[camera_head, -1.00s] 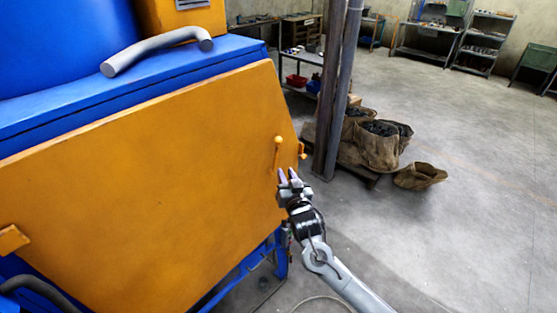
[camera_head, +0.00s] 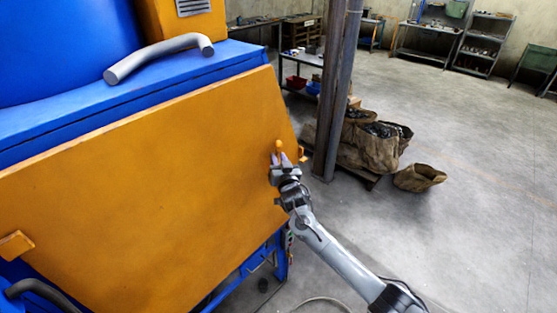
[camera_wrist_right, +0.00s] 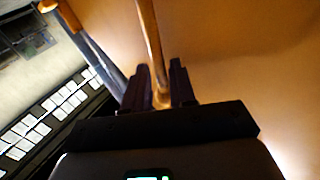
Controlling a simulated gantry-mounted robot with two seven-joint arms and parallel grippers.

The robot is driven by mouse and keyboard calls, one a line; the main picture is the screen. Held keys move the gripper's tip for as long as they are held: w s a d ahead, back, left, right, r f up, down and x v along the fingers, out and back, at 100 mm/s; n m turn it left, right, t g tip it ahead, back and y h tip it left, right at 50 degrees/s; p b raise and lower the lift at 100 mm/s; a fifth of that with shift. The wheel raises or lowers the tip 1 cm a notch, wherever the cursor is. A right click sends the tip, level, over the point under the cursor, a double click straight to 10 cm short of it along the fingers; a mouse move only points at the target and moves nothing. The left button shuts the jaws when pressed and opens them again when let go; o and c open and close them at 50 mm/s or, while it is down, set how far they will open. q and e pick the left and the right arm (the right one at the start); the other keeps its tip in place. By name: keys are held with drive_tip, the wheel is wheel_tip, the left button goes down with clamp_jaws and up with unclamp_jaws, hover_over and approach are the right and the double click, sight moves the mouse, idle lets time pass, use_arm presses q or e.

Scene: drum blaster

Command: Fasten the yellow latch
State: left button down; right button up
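The yellow latch (camera_head: 279,145) is a thin lever with a round knob, near the right edge of the large yellow-orange panel (camera_head: 150,190). A small yellow catch (camera_head: 302,155) sticks out at that edge, just right of the lever. My right gripper (camera_head: 277,160) is at the lever, below its knob, and hides the lower part. In the right wrist view the lever's rod (camera_wrist_right: 150,45) runs down between the two dark fingers of my right gripper (camera_wrist_right: 159,75). The fingers stand apart, with a small gap beside the rod. My left gripper is not in view.
A grey handle (camera_head: 160,57) sits on the blue machine body (camera_head: 110,115) above the panel. A yellow block (camera_head: 15,245) sits at the panel's left. A metal post (camera_head: 338,90) and sacks (camera_head: 378,148) stand to the right. The floor further right is clear.

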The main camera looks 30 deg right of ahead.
drive_tip(key=shift+c, duration=0.3)
clamp_jaws()
